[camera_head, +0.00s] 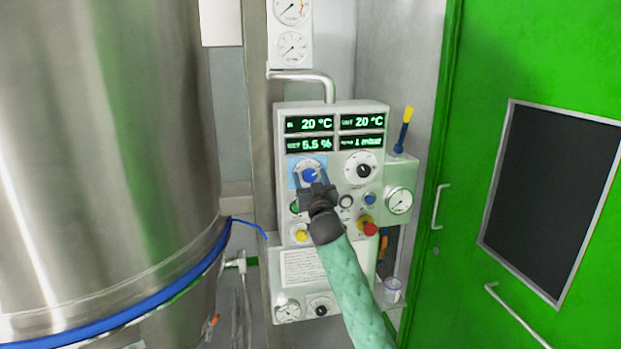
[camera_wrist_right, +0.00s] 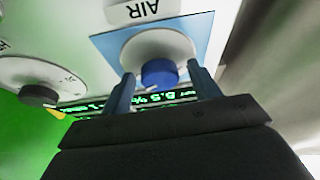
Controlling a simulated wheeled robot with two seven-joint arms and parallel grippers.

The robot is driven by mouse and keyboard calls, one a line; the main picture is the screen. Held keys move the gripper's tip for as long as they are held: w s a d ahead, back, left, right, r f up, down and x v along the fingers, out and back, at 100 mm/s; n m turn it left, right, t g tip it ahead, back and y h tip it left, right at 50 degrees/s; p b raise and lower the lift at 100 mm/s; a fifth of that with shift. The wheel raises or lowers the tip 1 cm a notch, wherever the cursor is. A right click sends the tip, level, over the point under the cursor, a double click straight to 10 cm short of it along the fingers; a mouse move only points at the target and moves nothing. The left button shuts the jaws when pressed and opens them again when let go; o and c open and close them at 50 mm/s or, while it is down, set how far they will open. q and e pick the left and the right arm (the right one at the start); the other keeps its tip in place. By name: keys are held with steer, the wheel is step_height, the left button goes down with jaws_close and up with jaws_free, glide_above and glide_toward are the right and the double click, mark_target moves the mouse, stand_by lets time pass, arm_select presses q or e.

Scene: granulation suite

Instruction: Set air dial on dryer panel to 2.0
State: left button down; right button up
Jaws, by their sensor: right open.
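The dryer panel (camera_head: 338,235) is a pale box on the wall in the middle of the head view. Its air dial (camera_head: 309,174) is a blue knob on a white scale over a light blue square, at the panel's upper left. In the wrist view the blue knob (camera_wrist_right: 159,74) sits below the label AIR. My right gripper (camera_head: 311,180) is open at the dial. In the wrist view its two fingers (camera_wrist_right: 160,92) stand on either side of the knob, apart from it as far as I can see. The dial's setting is not readable. My left gripper is not in view.
A black-knobbed dial (camera_head: 363,170) sits right of the air dial. Green displays (camera_head: 310,145) are above it. A red button (camera_head: 369,229) and a gauge (camera_head: 398,201) are lower right. A large steel vessel (camera_head: 100,150) stands left, a green door (camera_head: 480,80) right.

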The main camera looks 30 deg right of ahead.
steer(key=c, duration=1)
steer(key=shift+o, duration=0.2)
